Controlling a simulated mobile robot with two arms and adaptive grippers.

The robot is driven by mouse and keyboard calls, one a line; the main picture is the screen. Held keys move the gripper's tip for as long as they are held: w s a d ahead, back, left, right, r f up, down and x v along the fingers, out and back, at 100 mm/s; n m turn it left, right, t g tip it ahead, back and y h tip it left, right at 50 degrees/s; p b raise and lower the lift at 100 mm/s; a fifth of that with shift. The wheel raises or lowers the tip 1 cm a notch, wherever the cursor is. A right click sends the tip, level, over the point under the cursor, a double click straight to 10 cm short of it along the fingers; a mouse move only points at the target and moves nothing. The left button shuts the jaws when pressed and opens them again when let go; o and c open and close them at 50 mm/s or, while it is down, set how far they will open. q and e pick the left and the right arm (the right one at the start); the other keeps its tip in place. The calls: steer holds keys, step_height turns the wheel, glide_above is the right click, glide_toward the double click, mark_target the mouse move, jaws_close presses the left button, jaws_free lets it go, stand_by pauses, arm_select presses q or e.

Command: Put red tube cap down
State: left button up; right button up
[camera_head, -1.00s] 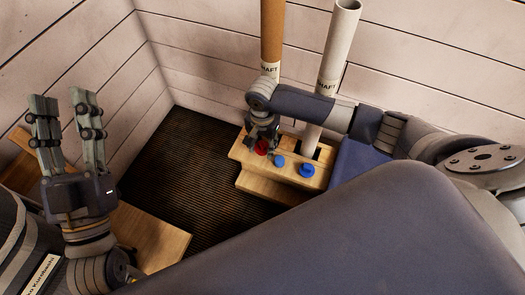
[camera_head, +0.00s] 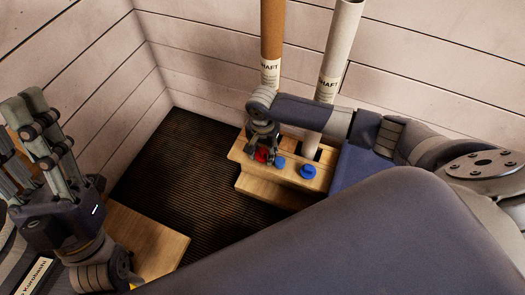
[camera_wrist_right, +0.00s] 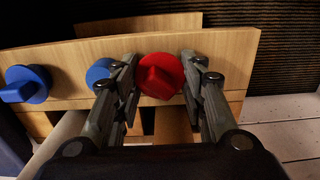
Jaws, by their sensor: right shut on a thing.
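The red tube cap (camera_head: 261,155) is at the left end of the wooden rack (camera_head: 270,185). My right gripper (camera_head: 264,146) reaches down over it and is shut on it. In the right wrist view the red cap (camera_wrist_right: 161,76) sits between the two fingers of the right gripper (camera_wrist_right: 160,85), in front of the rack's wooden board (camera_wrist_right: 225,50). I cannot tell whether the cap touches the wood. My left gripper (camera_head: 14,128) is at the left edge of the head view, empty, with its fingers apart.
Two blue caps, one small (camera_head: 280,162) and one larger (camera_head: 308,172), sit on the rack to the right of the red cap. A brown tube (camera_head: 272,40) and a white tube (camera_head: 338,50) stand behind. A dark ribbed mat (camera_head: 180,160) lies clear to the left.

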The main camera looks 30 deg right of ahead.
steer(key=o, duration=0.9)
